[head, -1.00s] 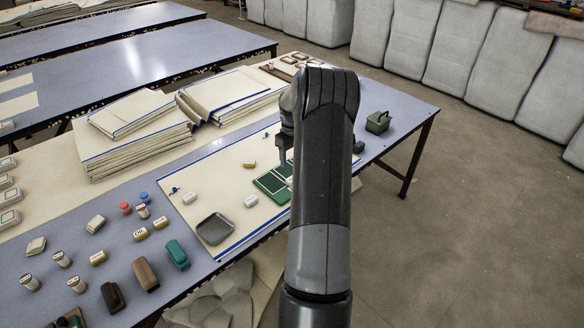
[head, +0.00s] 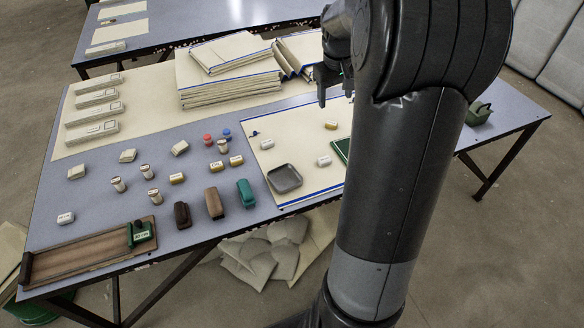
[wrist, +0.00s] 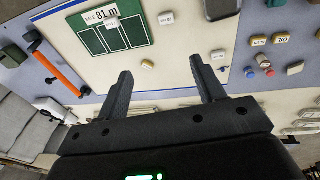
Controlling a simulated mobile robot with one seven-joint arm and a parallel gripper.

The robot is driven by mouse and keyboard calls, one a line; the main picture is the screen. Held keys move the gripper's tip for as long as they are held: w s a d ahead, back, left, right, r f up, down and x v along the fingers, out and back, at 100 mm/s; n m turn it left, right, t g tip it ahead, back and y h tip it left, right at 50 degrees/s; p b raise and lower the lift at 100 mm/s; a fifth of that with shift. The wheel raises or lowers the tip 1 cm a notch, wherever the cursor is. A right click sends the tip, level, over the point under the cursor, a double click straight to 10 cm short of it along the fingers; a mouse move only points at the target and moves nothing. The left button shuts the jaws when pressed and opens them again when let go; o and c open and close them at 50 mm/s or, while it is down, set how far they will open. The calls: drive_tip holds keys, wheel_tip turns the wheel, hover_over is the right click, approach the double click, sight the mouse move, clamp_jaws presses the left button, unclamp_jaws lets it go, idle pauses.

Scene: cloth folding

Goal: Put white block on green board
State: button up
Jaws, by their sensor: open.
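The green board (head: 341,149) is mostly hidden behind my arm in the head view. In the wrist view the green board (wrist: 112,40) lies at the upper left, with white lines and a white label. A small white block (wrist: 110,22) appears over the board's upper part; another white block (wrist: 166,18) lies just right of it, and a third (wrist: 218,55) lies further right on the cream sheet. My gripper (wrist: 160,68) is open and empty, its fingers apart above the sheet. In the head view my gripper (head: 328,88) hangs above the table, partly hidden by my arm.
A grey tray (head: 285,179) lies on the blue-edged sheet, near a white block (head: 324,160) and a yellowish block (head: 330,125). Stacked folded cloth (head: 230,75) stands behind. Several small blocks and bottles crowd the left. A wooden tray (head: 90,252) lies at the front left.

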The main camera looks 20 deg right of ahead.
drive_tip(key=s+a+r+t, duration=0.2)
drive_tip(key=s+a+r, duration=0.5)
drive_tip(key=s+a, duration=0.45)
drive_tip(key=s+a+f+t+y, duration=0.1)
drive_tip(key=s+a+t, duration=0.1)
drive_tip(key=s+a, duration=0.9)
drive_tip(key=shift+s, duration=1)
drive_tip(key=shift+f, duration=0.1)
